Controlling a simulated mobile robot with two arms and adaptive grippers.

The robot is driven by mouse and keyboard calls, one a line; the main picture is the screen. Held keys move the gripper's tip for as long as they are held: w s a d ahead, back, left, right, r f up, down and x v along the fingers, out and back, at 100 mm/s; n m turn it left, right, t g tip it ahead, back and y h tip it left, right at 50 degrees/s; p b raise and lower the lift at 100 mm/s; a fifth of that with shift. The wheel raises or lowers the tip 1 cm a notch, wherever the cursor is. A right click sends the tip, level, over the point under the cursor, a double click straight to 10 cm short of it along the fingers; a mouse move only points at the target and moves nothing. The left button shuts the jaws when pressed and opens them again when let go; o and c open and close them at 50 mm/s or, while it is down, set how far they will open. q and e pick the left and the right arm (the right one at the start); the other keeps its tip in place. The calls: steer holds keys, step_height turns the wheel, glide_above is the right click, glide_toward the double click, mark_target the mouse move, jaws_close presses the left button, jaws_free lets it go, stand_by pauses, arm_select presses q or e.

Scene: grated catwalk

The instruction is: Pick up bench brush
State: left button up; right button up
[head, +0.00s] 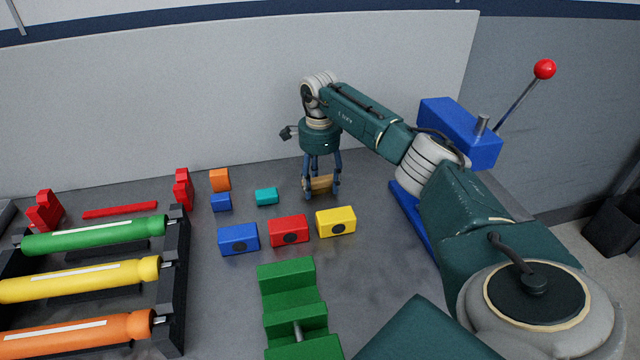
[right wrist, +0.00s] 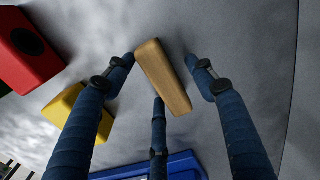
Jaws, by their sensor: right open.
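The only thing that fits the bench brush is a tan wooden bar (head: 321,184), lying on the grey bench near the back panel; I see no bristles. My right gripper (head: 321,191) points down over it, with its fingers spread around it. In the right wrist view the bar (right wrist: 162,77) lies between the open fingers of the right gripper (right wrist: 161,80), with gaps to the two side fingers. The third finger is close to the bar's lower end; I cannot tell whether it touches. My left gripper is not in view.
Yellow (head: 336,222), red (head: 289,231) and blue (head: 238,239) blocks stand in front of the bar. A small teal block (head: 266,196) is to its left. A green stepped block (head: 290,308) is nearer. A rack with coloured rollers (head: 95,236) stands left. The back panel (head: 200,90) rises close behind.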

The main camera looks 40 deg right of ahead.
mark_target(319, 181)
steer(key=shift+c, duration=0.5)
steer(key=c, duration=1.2)
steer(key=shift+r, duration=0.2)
step_height(319, 181, up, 20)
steer(key=shift+f+b, duration=0.15)
steer(key=shift+b, duration=0.25)
